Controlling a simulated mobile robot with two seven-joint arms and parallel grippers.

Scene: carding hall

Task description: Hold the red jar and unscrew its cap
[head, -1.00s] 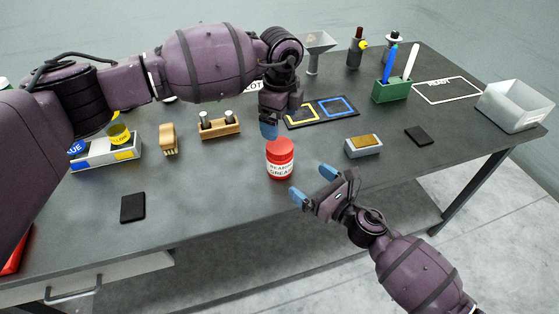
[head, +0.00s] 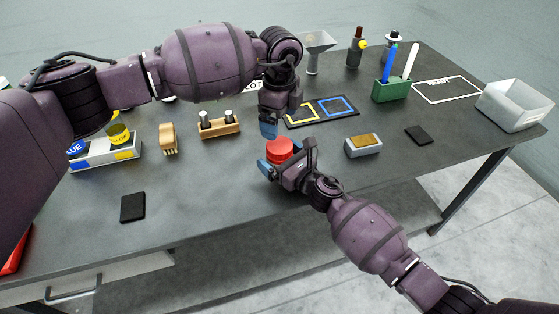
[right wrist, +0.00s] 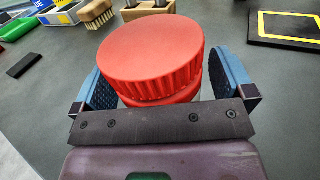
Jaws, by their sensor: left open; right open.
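The red jar (right wrist: 190,92) stands upright on the dark table, its ribbed red cap (right wrist: 152,48) on top. In the head view the cap (head: 279,149) shows, and the jar's body is mostly hidden behind my right gripper. My right gripper (head: 282,168) is open around the jar, with one blue finger on each side of it in the right wrist view (right wrist: 165,80). A gap shows at the left finger; contact at the right one is unclear. My left gripper (head: 268,130) is open, pointing down just above and behind the cap, apart from it.
A brush (head: 168,139), a wooden block with two pegs (head: 219,129) and a bin with blue and yellow items (head: 105,152) stand left. A grey block with a tan top (head: 363,146) lies right.

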